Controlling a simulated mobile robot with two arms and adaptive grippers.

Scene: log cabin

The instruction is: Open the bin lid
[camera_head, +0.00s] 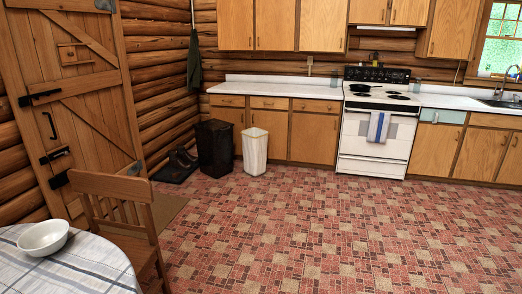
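Two bins stand on the floor at the far left end of the kitchen cabinets. The black bin (214,148) is on the left and appears to have a closed dark top. The white bin (255,152) stands just to its right and is a little shorter. Its top is too small to tell clearly whether it has a lid. Neither of my grippers shows in the head view, so nothing of mine is near the bins.
A wooden chair (118,215) and a round table with a checked cloth (85,268) holding a white bowl (43,237) are at the near left. Boots (184,158) lie left of the bins. The stove (377,128) stands at the back. The tiled floor (330,225) is clear.

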